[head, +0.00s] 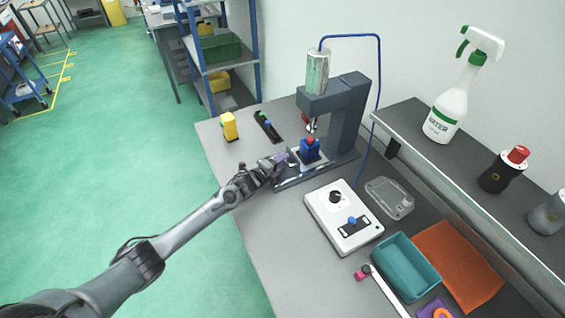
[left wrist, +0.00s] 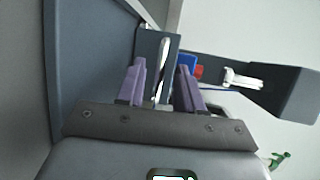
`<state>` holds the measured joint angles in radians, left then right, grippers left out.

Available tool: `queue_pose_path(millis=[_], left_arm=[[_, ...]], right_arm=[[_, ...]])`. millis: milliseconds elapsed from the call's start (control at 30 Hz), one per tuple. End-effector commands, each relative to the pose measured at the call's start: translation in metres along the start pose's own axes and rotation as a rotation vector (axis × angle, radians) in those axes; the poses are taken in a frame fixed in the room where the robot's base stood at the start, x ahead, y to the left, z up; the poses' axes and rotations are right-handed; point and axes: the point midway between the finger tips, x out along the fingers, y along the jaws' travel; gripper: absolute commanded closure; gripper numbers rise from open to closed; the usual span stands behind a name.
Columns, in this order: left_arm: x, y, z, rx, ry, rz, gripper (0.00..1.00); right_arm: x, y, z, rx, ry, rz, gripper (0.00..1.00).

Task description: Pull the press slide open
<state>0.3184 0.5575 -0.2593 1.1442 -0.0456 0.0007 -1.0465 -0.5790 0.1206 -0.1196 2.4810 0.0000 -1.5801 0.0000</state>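The dark grey press (head: 347,115) stands at the back of the bench, with a silver-green cylinder (head: 317,70) on top. Its slide (head: 318,168) lies low at the press foot and carries a blue block (head: 310,150) with a red top. My left gripper (head: 284,160) is at the slide's front left end. In the left wrist view its two purple fingers (left wrist: 160,85) stand apart, with a pale upright handle bar (left wrist: 163,72) between them. A gap shows beside the bar, so the fingers do not look closed on it. My right gripper is not in view.
A white control box (head: 343,216) sits right of the slide, near a teal tray (head: 406,266) and an orange mat (head: 458,265). A yellow object (head: 229,126) and a black strip (head: 267,127) lie left of the press. A raised shelf (head: 430,160) runs along the wall.

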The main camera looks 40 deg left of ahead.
Motion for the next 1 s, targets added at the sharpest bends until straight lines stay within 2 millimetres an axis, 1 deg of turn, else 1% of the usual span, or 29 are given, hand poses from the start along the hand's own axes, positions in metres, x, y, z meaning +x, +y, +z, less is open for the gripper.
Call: queue_pose_path(millis=[33, 167, 467, 567, 700, 733, 1000], left_arm=[[0.0037, 0.0001, -0.0005, -0.001, 0.000, -0.001, 0.64], [0.0081, 0.0001, -0.0008, -0.001, 0.002, 0.000, 0.64], [0.0091, -0.0003, -0.0008, 0.000, 0.002, 0.000, 0.64], [0.0091, -0.0002, -0.0007, 0.000, 0.002, 0.000, 0.76], [0.0090, -0.0002, -0.0006, 0.000, 0.001, 0.000, 0.97], [0.0090, -0.0002, -0.0006, 0.000, 0.001, 0.000, 1.00], [0.0089, -0.0003, -0.0005, 0.000, 0.001, 0.000, 1.00]], right_arm=[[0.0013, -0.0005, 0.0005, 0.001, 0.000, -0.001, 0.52], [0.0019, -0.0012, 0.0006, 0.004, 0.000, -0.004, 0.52], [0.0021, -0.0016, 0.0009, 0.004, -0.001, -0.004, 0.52], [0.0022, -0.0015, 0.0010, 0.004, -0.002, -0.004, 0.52], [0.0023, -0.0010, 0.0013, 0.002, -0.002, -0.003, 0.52], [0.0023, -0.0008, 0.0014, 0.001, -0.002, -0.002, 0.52], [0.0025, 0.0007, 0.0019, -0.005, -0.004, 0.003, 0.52]])
